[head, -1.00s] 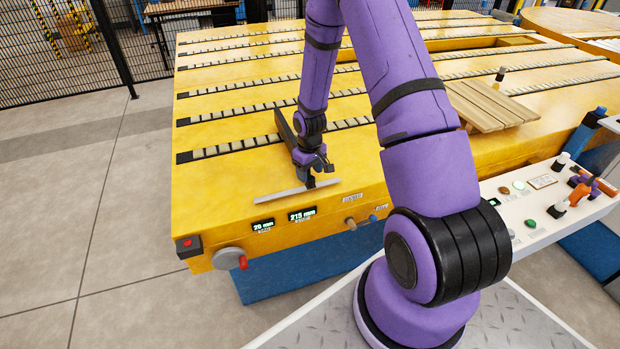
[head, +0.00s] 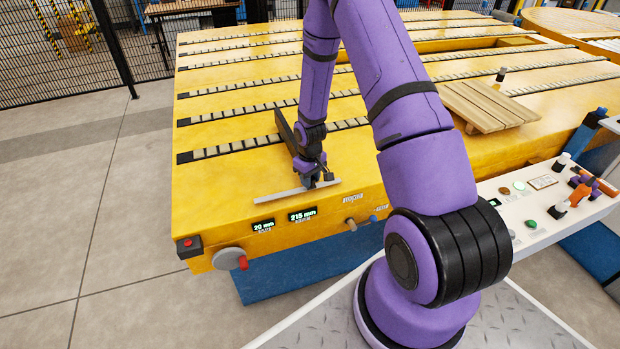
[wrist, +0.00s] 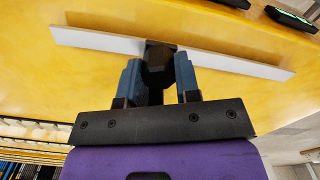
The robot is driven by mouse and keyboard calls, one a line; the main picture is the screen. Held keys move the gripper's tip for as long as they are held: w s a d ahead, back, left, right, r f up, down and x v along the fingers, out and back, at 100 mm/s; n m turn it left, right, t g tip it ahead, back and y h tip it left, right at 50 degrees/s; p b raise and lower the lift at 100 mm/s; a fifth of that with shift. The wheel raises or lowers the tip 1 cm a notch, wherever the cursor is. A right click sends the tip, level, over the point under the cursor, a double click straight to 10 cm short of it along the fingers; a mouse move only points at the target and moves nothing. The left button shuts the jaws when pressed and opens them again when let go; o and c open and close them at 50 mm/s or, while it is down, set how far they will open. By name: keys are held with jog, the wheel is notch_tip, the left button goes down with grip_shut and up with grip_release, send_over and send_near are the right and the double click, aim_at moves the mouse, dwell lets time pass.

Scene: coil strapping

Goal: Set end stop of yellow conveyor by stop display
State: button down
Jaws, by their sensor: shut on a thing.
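The yellow conveyor (head: 230,104) has a flat top with several roller rows. The end stop is a thin light-grey bar (head: 285,194) lying near the front edge; it also spans the wrist view (wrist: 110,41). My gripper (head: 313,178) is at the bar's right part in the head view. The stop display (head: 302,215) on the front face reads 215 mm. A second display (head: 263,225) beside it reads 20 mm.
A red button box (head: 188,245) and a grey knob with a red handle (head: 229,259) sit at the front left corner. A wooden slatted pallet (head: 487,106) lies on the conveyor to the right. A control panel (head: 530,205) with buttons stands at right.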

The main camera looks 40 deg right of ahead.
jog(key=shift+w+a, duration=0.3)
jog(key=shift+a, duration=0.4)
jog(key=c, duration=0.8)
grip_release()
notch_tip(320, 180, up, 11)
jog(key=shift+f, duration=0.1)
